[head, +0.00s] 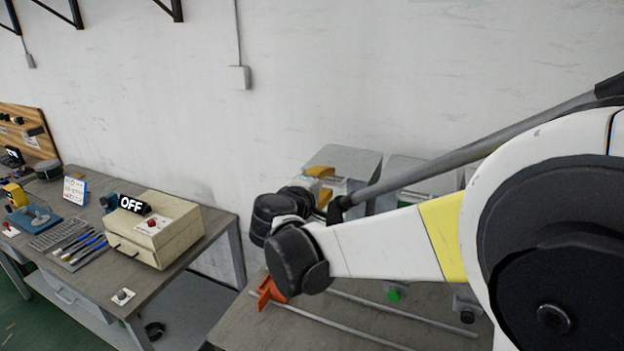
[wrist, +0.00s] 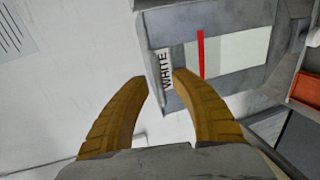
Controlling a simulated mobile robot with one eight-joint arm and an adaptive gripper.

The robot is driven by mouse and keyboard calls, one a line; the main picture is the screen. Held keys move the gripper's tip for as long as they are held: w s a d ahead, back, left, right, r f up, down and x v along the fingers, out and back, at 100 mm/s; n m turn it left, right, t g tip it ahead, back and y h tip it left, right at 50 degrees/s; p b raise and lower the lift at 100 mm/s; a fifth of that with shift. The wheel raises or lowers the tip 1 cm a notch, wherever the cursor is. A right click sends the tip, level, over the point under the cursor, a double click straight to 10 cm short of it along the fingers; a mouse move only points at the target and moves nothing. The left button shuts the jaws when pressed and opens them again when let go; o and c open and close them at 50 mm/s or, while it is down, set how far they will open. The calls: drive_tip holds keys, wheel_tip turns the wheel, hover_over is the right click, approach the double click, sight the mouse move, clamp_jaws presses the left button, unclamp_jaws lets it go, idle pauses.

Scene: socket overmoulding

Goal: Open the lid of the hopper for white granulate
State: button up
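The hopper for white granulate (wrist: 240,20) is a grey box in the wrist view, turned on its side in the picture. It has a "WHITE" label (wrist: 166,70), a pale window and a red vertical strip. In the head view its flat grey lid (head: 347,160) shows behind my arm and looks shut; its edge is partly hidden. My gripper (wrist: 161,77) has two ochre fingers, spread apart, with nothing visible between them. The fingertips are close to the hopper's labelled edge; I cannot tell whether they touch it. In the head view my gripper (head: 321,186) is partly hidden by my wrist.
A second grey hopper (head: 405,168) stands to the right, partly behind my arm. Below is a workbench (head: 240,325) with rails and an orange part (head: 268,292). On the left a table holds a beige box (head: 155,230), an "OFF" sign and tools. The white wall is close behind.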

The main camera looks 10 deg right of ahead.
clamp_jaws()
